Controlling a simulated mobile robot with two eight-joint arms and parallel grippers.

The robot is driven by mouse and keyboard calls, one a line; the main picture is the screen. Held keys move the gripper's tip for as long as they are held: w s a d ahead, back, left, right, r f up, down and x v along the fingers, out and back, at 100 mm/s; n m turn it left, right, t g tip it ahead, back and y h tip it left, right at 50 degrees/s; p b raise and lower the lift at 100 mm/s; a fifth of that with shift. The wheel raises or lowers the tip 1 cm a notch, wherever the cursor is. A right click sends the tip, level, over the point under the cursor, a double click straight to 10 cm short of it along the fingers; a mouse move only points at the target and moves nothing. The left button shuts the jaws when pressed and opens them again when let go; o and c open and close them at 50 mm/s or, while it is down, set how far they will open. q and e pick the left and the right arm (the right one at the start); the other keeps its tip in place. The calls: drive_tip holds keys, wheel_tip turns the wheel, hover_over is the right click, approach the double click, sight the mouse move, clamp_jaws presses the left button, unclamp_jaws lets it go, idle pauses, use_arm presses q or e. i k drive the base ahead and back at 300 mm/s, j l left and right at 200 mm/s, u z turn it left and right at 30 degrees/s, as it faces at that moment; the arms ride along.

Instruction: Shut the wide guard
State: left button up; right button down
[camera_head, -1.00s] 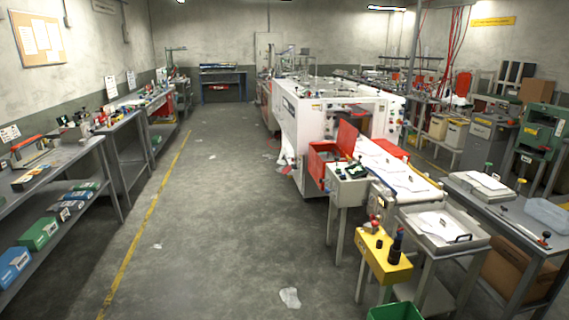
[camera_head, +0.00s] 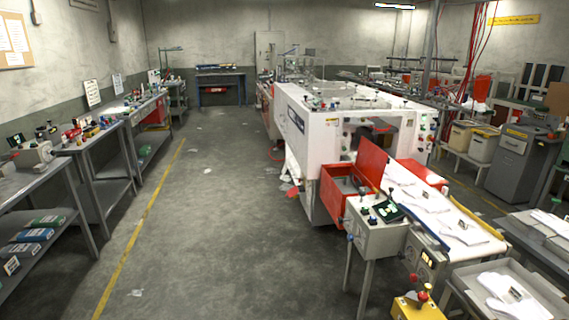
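A white machine (camera_head: 305,135) stands right of the middle. At its near end a red upright panel (camera_head: 372,163), which looks like a guard, stands raised beside an open red box-like housing (camera_head: 333,190). A second red piece (camera_head: 424,174) lies on the far side of the conveyor. I cannot tell for sure which red part is the wide guard. The white conveyor (camera_head: 455,228) carries several white packs out toward the lower right. Neither of my grippers is in view.
A control box on legs (camera_head: 378,238) stands in front of the red housing. A yellow box (camera_head: 418,308) and a grey tray (camera_head: 540,283) are at the lower right. Workbenches (camera_head: 95,145) line the left wall. The aisle floor (camera_head: 220,230) is mostly clear, with some litter.

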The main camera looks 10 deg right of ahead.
sight(373, 172)
drive_tip(key=i+l, duration=0.1)
drive_tip(key=i, duration=0.45)
drive_tip(key=i+u, duration=0.1)
drive_tip(key=i, duration=0.4)
drive_tip(key=i+l, duration=0.2)
drive_tip(key=i, duration=0.35)
drive_tip(key=i+l+z, duration=0.1)
drive_tip(key=i+l, duration=1.15)
drive_tip(key=i, duration=0.3)
drive_tip(key=k+z, duration=0.05)
